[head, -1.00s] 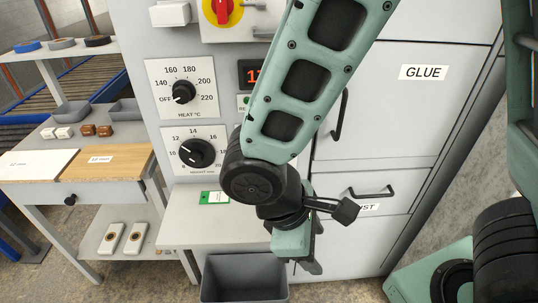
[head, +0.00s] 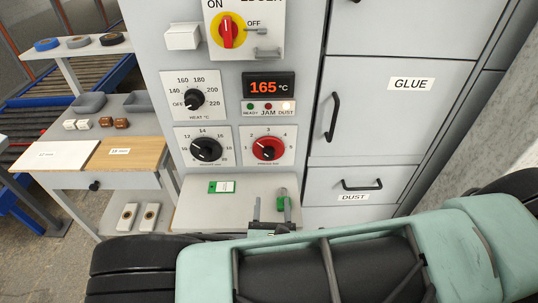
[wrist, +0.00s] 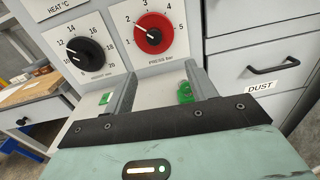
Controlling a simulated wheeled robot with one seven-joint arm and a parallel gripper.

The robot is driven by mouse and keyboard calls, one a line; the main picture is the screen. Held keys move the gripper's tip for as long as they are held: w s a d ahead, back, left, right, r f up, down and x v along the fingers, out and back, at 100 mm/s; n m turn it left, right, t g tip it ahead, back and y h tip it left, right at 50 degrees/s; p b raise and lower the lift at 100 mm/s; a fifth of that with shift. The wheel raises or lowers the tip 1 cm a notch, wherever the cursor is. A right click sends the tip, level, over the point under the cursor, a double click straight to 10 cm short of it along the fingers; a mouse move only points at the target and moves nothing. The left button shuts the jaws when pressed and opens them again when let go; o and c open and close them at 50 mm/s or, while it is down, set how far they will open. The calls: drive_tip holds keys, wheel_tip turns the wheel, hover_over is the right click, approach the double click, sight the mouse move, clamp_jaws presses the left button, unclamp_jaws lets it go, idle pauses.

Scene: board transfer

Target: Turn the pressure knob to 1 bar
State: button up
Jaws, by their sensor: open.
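The pressure knob (head: 268,149) is a round red dial on a white plate marked PRESS bar, with a scale from 1 to 5. Its white pointer mark leans to the upper left, seemingly between 1 and 2. The knob also shows at the top of the wrist view (wrist: 154,34). My gripper (head: 271,208) is open and empty, below the knob and apart from it. In the wrist view its two fingers (wrist: 162,78) are spread, pointing toward the machine's front beneath the dial.
A display (head: 268,86) reads 165 °C. A green tag (head: 222,187) lies on the ledge. Drawers marked GLUE (head: 410,84) and DUST (head: 353,197) stand at right.

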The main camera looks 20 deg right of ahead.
drive_tip(key=p, duration=0.6)
approach(269, 157)
drive_tip(key=shift+n+t+y, duration=0.3)
drive_tip(key=shift+n+y, duration=0.1)
drive_tip(key=x, duration=0.7)
drive_tip(key=shift+d, duration=0.2)
drive_tip(key=shift+x, duration=0.85)
drive_tip(key=c, duration=1)
